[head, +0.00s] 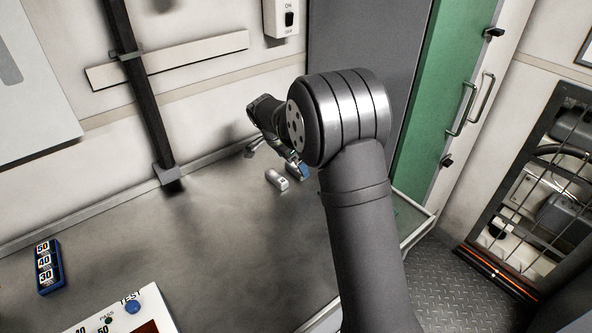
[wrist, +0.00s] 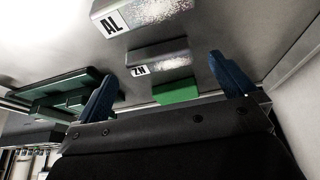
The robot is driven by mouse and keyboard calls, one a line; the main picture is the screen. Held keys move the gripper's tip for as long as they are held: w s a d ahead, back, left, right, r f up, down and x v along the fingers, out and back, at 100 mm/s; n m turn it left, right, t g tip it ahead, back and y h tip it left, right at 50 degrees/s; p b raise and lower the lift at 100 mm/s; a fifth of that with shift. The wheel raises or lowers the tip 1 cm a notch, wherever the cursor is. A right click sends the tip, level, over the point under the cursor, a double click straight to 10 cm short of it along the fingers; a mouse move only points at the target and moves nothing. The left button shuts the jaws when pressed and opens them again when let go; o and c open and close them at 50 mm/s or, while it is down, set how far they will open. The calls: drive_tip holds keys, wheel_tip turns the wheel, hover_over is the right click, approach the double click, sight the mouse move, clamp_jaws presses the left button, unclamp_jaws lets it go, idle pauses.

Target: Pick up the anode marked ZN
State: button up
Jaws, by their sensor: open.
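The anode marked ZN (wrist: 160,62) is a grey, mottled block with a white label at its left end, in the middle of the wrist view. My gripper (wrist: 163,68) is open, with one blue finger to each side of the ZN block in that view; I see no contact. A similar block marked AL (wrist: 150,14) lies just above it in the picture. In the head view, my gripper (head: 299,168) is partly hidden by my arm. A pale grey block (head: 275,179) lies on the bench beside it; its label is too small to read.
A green block (wrist: 178,93) and a green tray-like object (wrist: 65,93) show in the wrist view. In the head view, a blue block numbered 50, 40, 30 (head: 48,267) and a tester (head: 120,312) are at the lower left. Open bench (head: 190,240) lies between.

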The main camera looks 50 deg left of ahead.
sight(295, 167)
drive_tip(key=x, duration=0.3)
drive_tip(key=shift+r, duration=0.1)
drive_tip(key=c, duration=1.3)
